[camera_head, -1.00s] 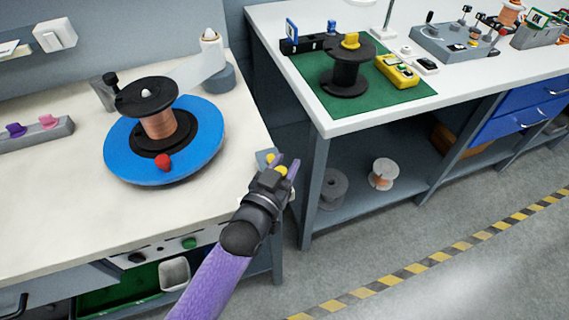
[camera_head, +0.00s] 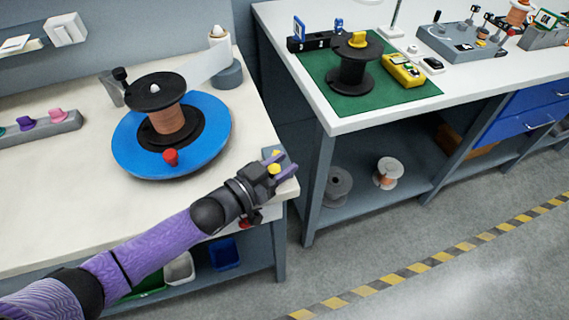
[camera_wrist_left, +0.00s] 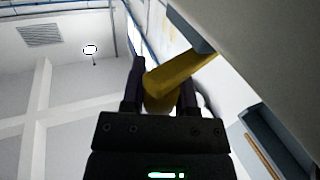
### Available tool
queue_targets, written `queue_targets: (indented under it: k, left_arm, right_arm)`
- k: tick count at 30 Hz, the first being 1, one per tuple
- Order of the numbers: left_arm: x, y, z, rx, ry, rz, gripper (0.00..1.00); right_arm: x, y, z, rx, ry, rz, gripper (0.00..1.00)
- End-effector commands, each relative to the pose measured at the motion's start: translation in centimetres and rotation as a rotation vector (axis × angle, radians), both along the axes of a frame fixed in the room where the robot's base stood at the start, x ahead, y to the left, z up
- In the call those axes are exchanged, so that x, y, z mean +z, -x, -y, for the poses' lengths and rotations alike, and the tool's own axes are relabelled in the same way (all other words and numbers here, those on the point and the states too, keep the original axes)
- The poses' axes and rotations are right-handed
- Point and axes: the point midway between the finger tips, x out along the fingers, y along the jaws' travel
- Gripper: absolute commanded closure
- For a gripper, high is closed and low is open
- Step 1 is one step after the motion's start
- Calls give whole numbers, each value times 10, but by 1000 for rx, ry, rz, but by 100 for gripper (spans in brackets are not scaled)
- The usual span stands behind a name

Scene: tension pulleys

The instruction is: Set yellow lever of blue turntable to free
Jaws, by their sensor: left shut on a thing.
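The blue turntable (camera_head: 215,122) lies on the left bench, with a copper spool (camera_head: 168,122) standing on it and a red knob (camera_head: 170,157) at its front. The yellow lever (camera_head: 274,169) is at the bench's front right corner, on a small grey-blue block that is partly hidden. My left gripper (camera_head: 281,167) is at that corner and shut on the lever. In the left wrist view the lever (camera_wrist_left: 183,78) is a thick yellow bar passing between the two dark fingers. My right gripper is in neither view.
A second bench with a green mat (camera_head: 315,68), a black spool (camera_head: 351,75) and a yellow device (camera_head: 404,72) stands to the right. A gap of floor separates the benches. A rail with coloured knobs (camera_head: 40,127) is at the far left.

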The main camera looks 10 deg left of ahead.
Motion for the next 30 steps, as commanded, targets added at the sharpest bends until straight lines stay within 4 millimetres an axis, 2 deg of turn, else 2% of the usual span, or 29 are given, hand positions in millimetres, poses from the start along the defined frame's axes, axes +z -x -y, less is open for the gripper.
queue_targets:
  k: [2, 3, 7, 17, 30]
  left_arm:
    - [-1, 0, -1, 2, -2, -2, 100]
    - [-1, 0, -1, 2, -2, -2, 54]
    - [0, 0, -1, 2, -1, -2, 27]
    - [0, 3, -3, 3, -3, -2, 27]
    - [0, 70, -56, 3, -3, -4, 27]
  right_arm:
    - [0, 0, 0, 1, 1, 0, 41]
    - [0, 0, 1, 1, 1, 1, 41]
    - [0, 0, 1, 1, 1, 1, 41]
    - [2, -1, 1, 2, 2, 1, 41]
    - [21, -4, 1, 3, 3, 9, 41]
